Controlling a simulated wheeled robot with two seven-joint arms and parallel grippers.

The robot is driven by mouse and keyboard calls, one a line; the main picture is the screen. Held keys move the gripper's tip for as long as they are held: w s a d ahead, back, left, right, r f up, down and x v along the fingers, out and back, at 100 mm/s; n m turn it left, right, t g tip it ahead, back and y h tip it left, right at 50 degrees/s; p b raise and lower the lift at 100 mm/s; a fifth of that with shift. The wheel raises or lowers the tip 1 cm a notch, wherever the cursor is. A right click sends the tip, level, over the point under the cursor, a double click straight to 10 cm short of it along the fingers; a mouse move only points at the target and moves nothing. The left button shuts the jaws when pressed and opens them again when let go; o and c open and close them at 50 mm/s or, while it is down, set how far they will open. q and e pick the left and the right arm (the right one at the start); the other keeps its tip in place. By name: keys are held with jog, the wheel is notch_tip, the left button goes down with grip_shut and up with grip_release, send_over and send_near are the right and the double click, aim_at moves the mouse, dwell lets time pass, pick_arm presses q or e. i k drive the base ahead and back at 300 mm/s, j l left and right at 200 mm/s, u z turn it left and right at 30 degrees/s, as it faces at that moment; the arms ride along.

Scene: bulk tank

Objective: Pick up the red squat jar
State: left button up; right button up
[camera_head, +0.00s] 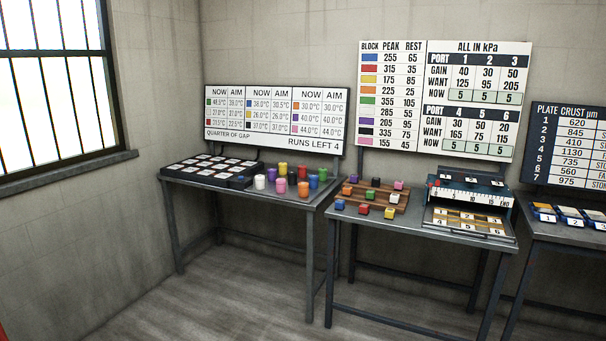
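A small red jar (303,171) stands among several coloured jars near the right end of the left table (308,207). It is at the back of the group, right of a yellow jar (283,168), and jars in front partly hide it. At this distance I cannot make out its exact shape. Neither of my grippers is in view.
A dark tray (244,182) with white labelled squares lies left of the jars. The middle table (340,226) holds a wooden board (383,202) with coloured blocks and a gauge device (466,193). A right table (565,241) holds numbered plates. Open floor (230,300) lies in front.

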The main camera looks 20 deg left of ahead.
aim_at(302, 169)
jog(key=i+j+u, duration=0.75)
jog(key=i+u, duration=0.4)
jog(key=i, duration=0.2)
jog(key=i+j, duration=0.1)
jog(key=i, duration=0.7)
jog(key=i+j, duration=0.15)
jog(key=i, duration=0.65)
jog(key=i+j+z, duration=0.2)
jog(key=i, duration=0.35)
jog(key=i+j+z, duration=0.2)
jog(key=i, duration=0.3)
